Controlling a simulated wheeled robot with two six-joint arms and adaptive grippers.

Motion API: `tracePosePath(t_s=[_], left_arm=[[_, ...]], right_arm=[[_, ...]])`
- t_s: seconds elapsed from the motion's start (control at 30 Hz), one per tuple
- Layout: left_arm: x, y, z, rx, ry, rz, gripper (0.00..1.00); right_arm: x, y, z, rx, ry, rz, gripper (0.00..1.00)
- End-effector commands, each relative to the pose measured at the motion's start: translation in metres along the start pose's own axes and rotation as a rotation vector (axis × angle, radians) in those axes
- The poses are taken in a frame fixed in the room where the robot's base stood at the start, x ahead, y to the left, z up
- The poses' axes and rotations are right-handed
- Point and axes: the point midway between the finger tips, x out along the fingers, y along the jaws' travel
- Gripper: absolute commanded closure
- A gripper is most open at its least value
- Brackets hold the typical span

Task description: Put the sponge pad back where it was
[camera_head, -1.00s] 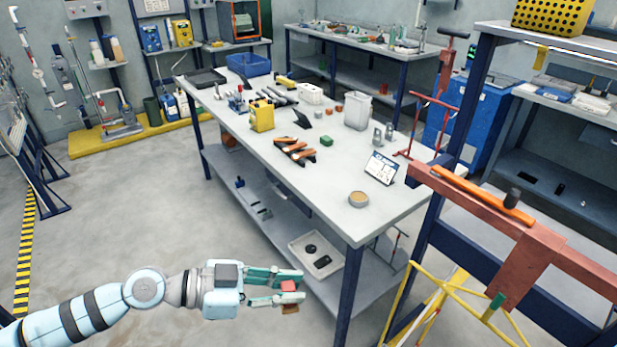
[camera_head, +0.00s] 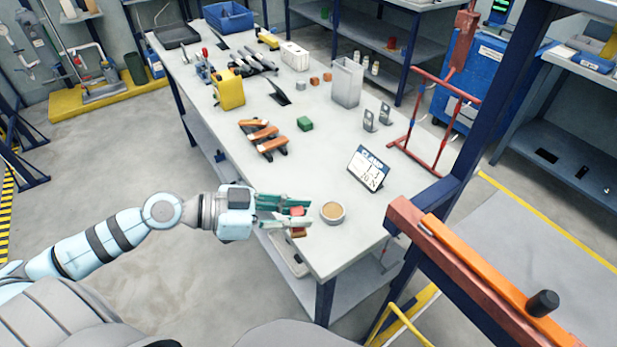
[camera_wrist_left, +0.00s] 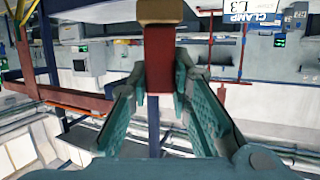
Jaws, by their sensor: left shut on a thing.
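My left gripper (camera_head: 298,213) is shut on a small block, taken to be the sponge pad (camera_head: 299,232). The green fingers hold it, and it shows a red part and a tan-brown part. In the left wrist view the pad's red body (camera_wrist_left: 159,58) is between the fingertips, with the tan-brown end (camera_wrist_left: 161,11) beyond them. In the head view the gripper overlaps the near left edge of the workbench (camera_head: 310,172), beside a round tan-topped dish (camera_head: 333,212). I cannot tell its height above the bench. My right gripper is not in view.
A sign (camera_head: 368,168) stands right of the dish. Orange-handled tools (camera_head: 262,138), a green block (camera_head: 305,124), and a yellow container (camera_head: 229,90) lie farther back. A red beam with an orange bar (camera_head: 490,272) is at the near right. The bench front around the dish is mostly clear.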

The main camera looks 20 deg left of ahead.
Motion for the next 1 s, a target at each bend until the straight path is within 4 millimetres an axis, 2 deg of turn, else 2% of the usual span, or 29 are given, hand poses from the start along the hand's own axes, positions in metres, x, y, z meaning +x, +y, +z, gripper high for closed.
tracePosePath(t_s=[0.03, 0.17, 0.2, 0.33, 0.43, 0.53, 0.6, 0.67, 0.73, 0.9, 1.0], left_arm=[[0.006, -0.018, 0.002, 0.000, 0.009, -0.022, 1.00], [0.019, -0.083, -0.011, -0.026, 0.015, -0.104, 1.00], [0.022, -0.105, -0.018, -0.038, 0.015, -0.140, 1.00], [0.027, -0.167, -0.052, -0.076, 0.015, -0.255, 1.00], [0.026, -0.197, -0.079, -0.101, 0.013, -0.323, 1.00], [0.024, -0.211, -0.098, -0.114, 0.008, -0.363, 1.00], [0.024, -0.215, -0.101, -0.120, 0.005, -0.375, 1.00], [0.026, -0.217, -0.094, -0.122, 0.002, -0.380, 1.00], [0.032, -0.216, -0.074, -0.123, -0.001, -0.380, 1.00], [0.052, -0.216, -0.009, -0.123, 0.000, -0.380, 1.00], [0.062, -0.215, 0.021, -0.122, 0.002, -0.379, 1.00]], right_arm=[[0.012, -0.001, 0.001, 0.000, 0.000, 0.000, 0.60], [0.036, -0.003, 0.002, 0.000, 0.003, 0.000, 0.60], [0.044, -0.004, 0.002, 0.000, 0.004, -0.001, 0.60], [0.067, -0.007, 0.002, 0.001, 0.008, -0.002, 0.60], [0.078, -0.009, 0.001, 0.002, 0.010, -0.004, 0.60], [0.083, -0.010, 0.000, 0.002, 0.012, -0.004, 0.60], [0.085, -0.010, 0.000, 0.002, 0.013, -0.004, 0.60], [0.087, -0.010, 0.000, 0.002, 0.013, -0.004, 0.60], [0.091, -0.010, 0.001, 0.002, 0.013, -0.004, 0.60], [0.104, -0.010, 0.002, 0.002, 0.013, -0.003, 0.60], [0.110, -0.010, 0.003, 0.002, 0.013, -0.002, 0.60]])
